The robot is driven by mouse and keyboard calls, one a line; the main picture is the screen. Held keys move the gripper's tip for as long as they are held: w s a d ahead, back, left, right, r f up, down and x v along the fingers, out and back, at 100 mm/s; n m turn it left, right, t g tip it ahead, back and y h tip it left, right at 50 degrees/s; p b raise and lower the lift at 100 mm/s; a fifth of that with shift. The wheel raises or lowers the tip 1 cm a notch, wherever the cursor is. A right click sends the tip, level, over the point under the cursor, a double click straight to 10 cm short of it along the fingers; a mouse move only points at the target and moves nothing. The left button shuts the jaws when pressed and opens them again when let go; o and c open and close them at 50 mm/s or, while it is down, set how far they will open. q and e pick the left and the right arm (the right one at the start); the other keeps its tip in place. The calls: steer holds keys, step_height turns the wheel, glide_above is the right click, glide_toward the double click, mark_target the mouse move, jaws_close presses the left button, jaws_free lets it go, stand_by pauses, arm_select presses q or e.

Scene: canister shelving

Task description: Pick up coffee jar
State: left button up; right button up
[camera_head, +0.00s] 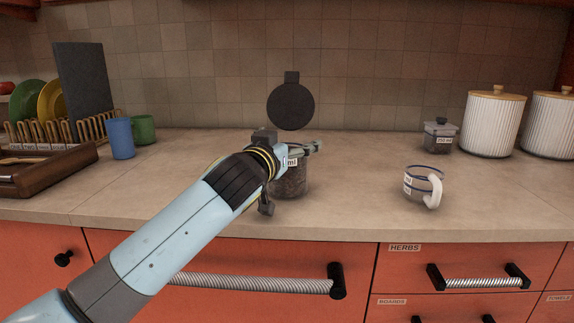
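The coffee jar (291,184) is a clear glass jar with dark contents and a white label, standing upright on the counter near its front edge. My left gripper (292,177) reaches it from the left, with its fingers spread wide. One finger crosses the jar's upper part and points right; the other hangs by its lower left side. The gripper hides part of the jar's top and left side. I cannot tell whether the fingers touch the glass. My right gripper is not in view.
A black disc with a tab (291,105) shows above the jar. Blue cup (121,138) and green cup (143,129) stand left. The counter (350,190) between jar and mug is clear.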

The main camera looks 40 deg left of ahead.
arm_select(q)
steer(key=c, duration=1.4)
steer(key=shift+r, duration=0.1)
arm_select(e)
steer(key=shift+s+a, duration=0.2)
arm_select(q)
steer(key=shift+r, duration=0.1)
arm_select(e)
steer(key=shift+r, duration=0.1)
